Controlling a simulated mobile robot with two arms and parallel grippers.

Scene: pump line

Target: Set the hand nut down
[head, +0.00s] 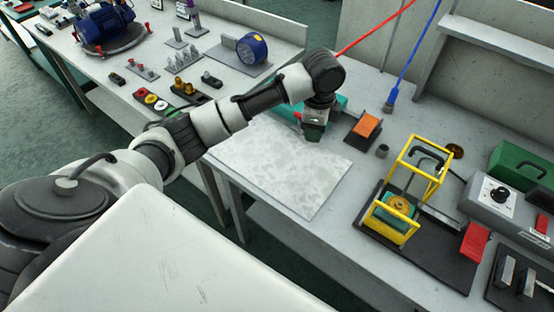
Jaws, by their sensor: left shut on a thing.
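My left arm reaches in from the left across the bench. Its gripper (313,131) points down just above the back edge of a pale mottled mat (283,166). The gripper is shut on the hand nut, which is too small and covered by the jaws to make out. I cannot tell whether the nut touches the surface below. My right gripper is not in view.
Right of the gripper are an orange block on a dark base (367,127), a small dark cylinder (382,151) and a yellow frame (407,222). A blue cable (408,62) hangs behind them. The mat's front part is clear.

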